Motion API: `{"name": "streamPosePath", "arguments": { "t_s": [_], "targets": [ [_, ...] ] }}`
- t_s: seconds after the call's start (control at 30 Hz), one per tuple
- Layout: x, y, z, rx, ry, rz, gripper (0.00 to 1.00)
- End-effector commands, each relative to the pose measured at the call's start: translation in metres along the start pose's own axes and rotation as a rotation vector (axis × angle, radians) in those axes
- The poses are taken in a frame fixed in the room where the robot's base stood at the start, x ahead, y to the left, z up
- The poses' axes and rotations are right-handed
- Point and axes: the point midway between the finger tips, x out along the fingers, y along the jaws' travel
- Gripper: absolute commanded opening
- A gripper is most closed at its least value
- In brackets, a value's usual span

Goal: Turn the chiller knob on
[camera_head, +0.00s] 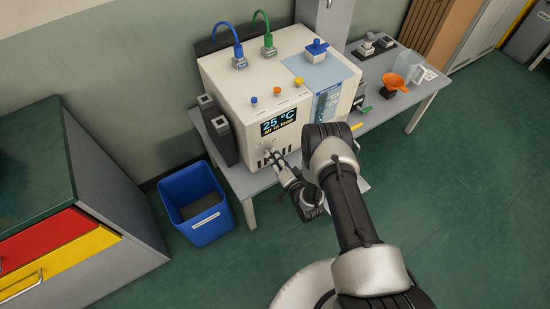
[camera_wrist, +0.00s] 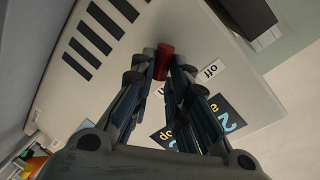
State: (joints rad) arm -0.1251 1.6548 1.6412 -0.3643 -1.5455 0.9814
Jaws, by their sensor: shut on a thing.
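The chiller (camera_head: 228,92) is a large cream box on a grey table, with a dark display (camera_head: 279,122) reading 25 °C on its front. In the wrist view, a red knob (camera_wrist: 165,57) stands out from the front panel, between my fingertips. My gripper (camera_wrist: 163,66) is shut on this knob. An "off" label (camera_wrist: 210,71) is beside the knob, and another small label is partly hidden behind my fingers. In the head view my gripper (camera_head: 272,160) reaches the lower front of the chiller, below the display. The knob cannot be made out there.
Dark vent slots (camera_wrist: 95,42) are near the knob. Blue and green hoses (camera_head: 263,17) rise from the chiller's top. A blue bin (camera_head: 198,205) stands on the floor to the left. An orange funnel (camera_head: 394,80) and a clear jug (camera_head: 410,64) are at the table's right.

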Motion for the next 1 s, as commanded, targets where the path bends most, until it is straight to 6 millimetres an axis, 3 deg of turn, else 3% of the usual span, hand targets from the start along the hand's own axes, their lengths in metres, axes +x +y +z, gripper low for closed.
{"name": "streamPosePath", "arguments": {
  "t_s": [0.5,0.53,0.6,0.8,1.0],
  "targets": [
    [0.0007,0.0004,-0.0017,0.017,0.0,0.001,0.0],
    [0.0007,0.0004,-0.0016,0.017,0.0,0.001,0.17],
    [0.0006,0.0004,-0.0015,0.017,0.0,0.001,0.22],
    [0.0003,0.0003,-0.0007,0.016,-0.002,0.0,0.35],
    [0.0002,0.0003,-0.0003,0.016,-0.003,0.0,0.35]
  ]
}}
